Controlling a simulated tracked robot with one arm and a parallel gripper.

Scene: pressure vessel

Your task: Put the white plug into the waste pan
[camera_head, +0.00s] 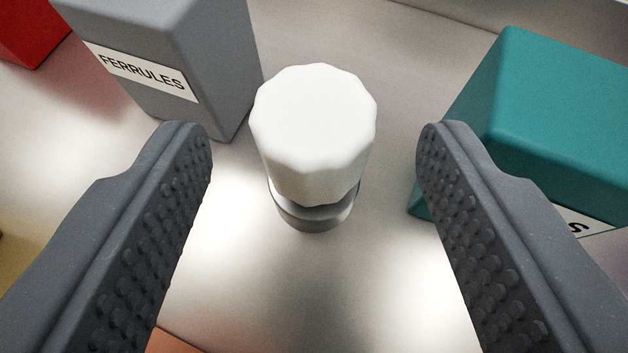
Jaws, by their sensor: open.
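The white plug (314,125) stands upright in the middle of the view, with a faceted round cap. Below the cap is a grey metal collar (315,215) close to the metal surface; I cannot tell whether it is part of the plug or a fitting under it. My gripper (314,145) is open, with one studded finger to the left of the plug and one to the right. There is a clear gap on both sides, and neither finger touches the plug. The waste pan cannot be made out in this view.
A grey box labelled FERRULES (175,55) stands close behind the plug at left. A teal box (550,120) stands at right, partly behind the right finger. A red object (28,30) is at top left, and an orange edge (175,342) shows at the bottom. Bare metal surface (290,290) lies in front.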

